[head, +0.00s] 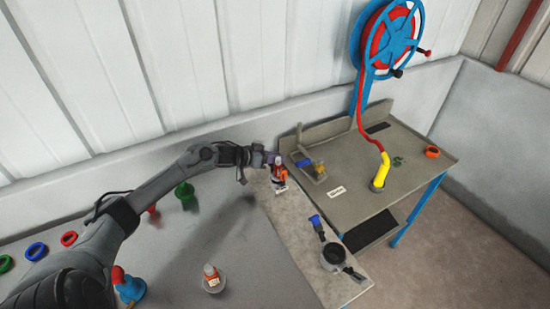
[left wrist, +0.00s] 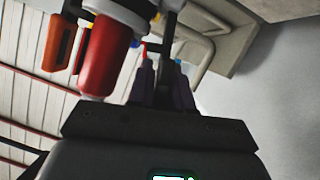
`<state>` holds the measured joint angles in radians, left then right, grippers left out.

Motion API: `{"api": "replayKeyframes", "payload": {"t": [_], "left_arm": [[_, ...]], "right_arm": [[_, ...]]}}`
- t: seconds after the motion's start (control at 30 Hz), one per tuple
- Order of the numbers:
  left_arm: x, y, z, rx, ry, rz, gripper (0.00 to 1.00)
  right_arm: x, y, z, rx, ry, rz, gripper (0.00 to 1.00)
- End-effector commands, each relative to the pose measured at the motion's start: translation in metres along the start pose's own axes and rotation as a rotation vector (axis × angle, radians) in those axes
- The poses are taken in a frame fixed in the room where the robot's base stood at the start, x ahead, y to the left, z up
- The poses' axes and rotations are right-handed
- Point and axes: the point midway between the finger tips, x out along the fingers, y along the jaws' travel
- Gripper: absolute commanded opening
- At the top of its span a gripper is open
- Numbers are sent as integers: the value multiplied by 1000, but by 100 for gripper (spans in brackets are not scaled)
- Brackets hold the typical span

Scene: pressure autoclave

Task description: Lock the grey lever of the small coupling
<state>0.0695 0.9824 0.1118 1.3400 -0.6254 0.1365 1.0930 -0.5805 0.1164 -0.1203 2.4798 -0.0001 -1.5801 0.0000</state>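The small coupling (head: 280,174), an upright red, orange and white fitting, stands at the back of the light strip beside the grey table in the head view. In the left wrist view its red body (left wrist: 104,58) fills the upper left, with an orange part beside it. My left gripper (head: 268,160) is right at the coupling's upper part. In the left wrist view its two dark fingers (left wrist: 163,72) are close together, with a dark grey bar, perhaps the lever (left wrist: 167,42), running up between them. I cannot tell whether they grip it. My right gripper is not in view.
A dark round fitting (head: 334,257) with a blue-ended handle stands nearer on the strip. The grey table (head: 350,195) on the right carries a yellow hose end (head: 381,170) from the reel (head: 390,38).

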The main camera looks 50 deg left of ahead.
Motion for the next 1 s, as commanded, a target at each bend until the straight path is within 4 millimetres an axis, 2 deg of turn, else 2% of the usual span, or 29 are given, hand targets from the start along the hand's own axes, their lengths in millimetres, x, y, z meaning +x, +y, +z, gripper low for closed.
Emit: {"api": "replayKeyframes", "payload": {"t": [0.03, 0.1, 0.13, 0.43, 0.7, 1.0], "left_arm": [[0, 0, 0, 0, 0, 0, 11], [0, 0, 0, 0, 0, 0, 0], [0, 0, 0, 0, 0, 0, 0], [0, 1, -1, 3, 0, -1, 0], [-1, 8, -2, 98, -1, -42, 0], [0, 9, 0, 116, 0, -47, 0]], "right_arm": [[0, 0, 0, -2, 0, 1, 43], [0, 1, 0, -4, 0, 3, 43], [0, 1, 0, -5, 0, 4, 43], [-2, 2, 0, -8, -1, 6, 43], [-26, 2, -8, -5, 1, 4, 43], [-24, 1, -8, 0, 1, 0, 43]]}}
